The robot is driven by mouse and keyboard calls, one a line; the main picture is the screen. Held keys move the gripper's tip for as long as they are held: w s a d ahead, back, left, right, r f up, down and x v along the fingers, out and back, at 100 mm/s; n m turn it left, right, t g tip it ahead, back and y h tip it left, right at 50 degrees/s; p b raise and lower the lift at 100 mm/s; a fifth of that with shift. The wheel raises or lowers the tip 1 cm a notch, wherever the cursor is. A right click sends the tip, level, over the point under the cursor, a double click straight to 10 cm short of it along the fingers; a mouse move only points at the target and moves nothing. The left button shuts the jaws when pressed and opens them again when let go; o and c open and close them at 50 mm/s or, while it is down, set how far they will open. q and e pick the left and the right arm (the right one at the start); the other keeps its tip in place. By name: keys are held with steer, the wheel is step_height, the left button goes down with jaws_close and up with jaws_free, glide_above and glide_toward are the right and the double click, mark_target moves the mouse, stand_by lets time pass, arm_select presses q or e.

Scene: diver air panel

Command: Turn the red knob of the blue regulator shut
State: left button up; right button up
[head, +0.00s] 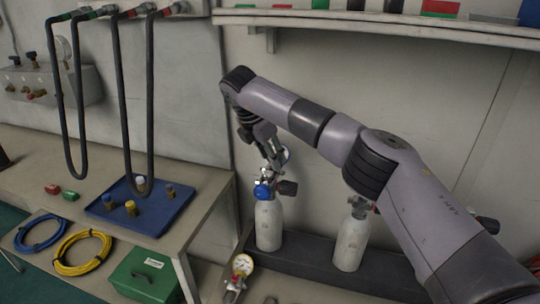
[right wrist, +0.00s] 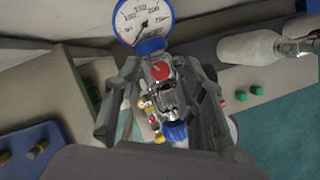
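The blue regulator (head: 263,190) sits on top of a white cylinder (head: 268,222) in the head view. In the right wrist view its blue-rimmed gauge (right wrist: 143,22) is at the top, its red knob (right wrist: 160,70) below that, and a blue cap (right wrist: 175,131) lower down. My right gripper (head: 268,155) points down over the regulator. In the right wrist view the right gripper (right wrist: 166,88) is open, with one finger on each side of the red knob and a visible gap to it. In the head view the arm and fingers hide the knob. My left gripper is not in view.
A second white cylinder (head: 351,240) stands to the right on the dark rack. Another gauge (head: 243,264) is in front. A bench with a blue tray (head: 108,205) and black hanging hoses (head: 117,90) is at left. A shelf (head: 400,27) runs above my arm.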

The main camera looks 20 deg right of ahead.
steer(key=v, duration=1.1)
steer(key=shift+a+r, duration=0.2)
steer(key=shift+r, duration=0.1)
steer(key=shift+f, duration=0.1)
